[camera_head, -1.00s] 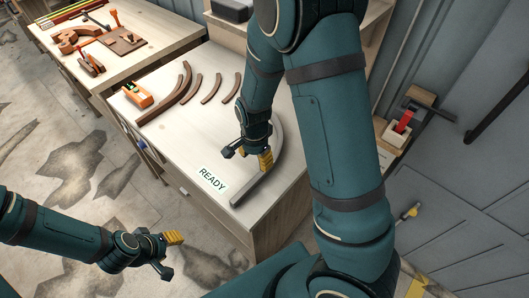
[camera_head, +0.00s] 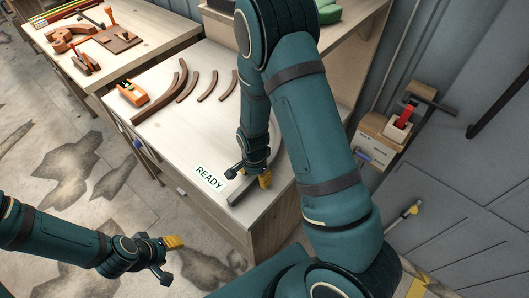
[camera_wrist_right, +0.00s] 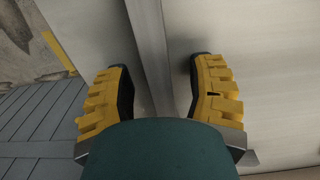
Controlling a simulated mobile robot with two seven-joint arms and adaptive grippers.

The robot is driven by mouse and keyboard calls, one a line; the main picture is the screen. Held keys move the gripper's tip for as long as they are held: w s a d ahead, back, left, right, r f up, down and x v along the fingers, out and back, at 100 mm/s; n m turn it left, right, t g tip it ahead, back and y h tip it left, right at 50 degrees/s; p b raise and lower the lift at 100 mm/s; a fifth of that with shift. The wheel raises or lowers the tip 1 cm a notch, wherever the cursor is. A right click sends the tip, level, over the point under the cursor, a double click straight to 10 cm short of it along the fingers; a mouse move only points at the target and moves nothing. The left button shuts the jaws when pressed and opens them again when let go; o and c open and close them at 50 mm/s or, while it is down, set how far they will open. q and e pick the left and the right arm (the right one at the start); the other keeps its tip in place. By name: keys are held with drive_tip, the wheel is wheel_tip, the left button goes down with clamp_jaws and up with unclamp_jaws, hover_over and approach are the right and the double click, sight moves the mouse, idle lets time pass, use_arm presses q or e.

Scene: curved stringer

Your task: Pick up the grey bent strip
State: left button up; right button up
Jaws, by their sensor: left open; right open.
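The grey bent strip (camera_head: 241,191) lies on the light wooden bench top (camera_head: 170,140) beside the READY label. Its near end shows in the head view, and my right arm hides much of the rest. My right gripper (camera_head: 250,178) is open over the strip near that end. In the right wrist view the strip (camera_wrist_right: 151,50) runs between the two open yellow-padded fingers (camera_wrist_right: 160,90), with a gap on each side. I cannot tell the gripper's exact height above the bench. My left gripper (camera_head: 170,256) is open and empty, over the floor left of the bench.
Several brown curved pieces (camera_head: 201,85) and an orange plane (camera_head: 132,94) lie at the bench's back left. A second bench (camera_head: 140,45) with tools stands behind. The READY label (camera_head: 209,178) is near the front edge. A box with a red-handled item (camera_head: 398,127) is at the right.

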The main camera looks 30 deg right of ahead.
clamp_jaws()
idle(0.3)
